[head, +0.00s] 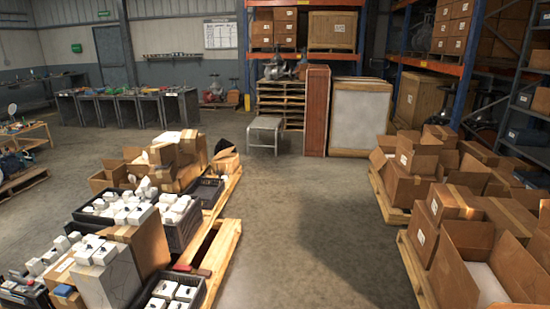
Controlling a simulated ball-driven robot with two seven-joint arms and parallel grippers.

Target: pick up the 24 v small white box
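Several small white boxes with dark marks are in view, but their print is too small to read, so I cannot tell which is the 24 V one. Some small white boxes (130,213) fill a black crate (190,229) on the left. More small white boxes (178,291) sit in a black crate at the bottom. Others (103,252) rest on top of a larger pale carton (108,283) at lower left. Neither of my grippers shows in the head view.
Wooden pallets (222,255) carry cartons on the left. Open brown cartons (475,260) crowd pallets on the right. A clear concrete aisle (305,220) runs between them. A grey metal stool (264,130) and wooden crates (360,115) stand farther back.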

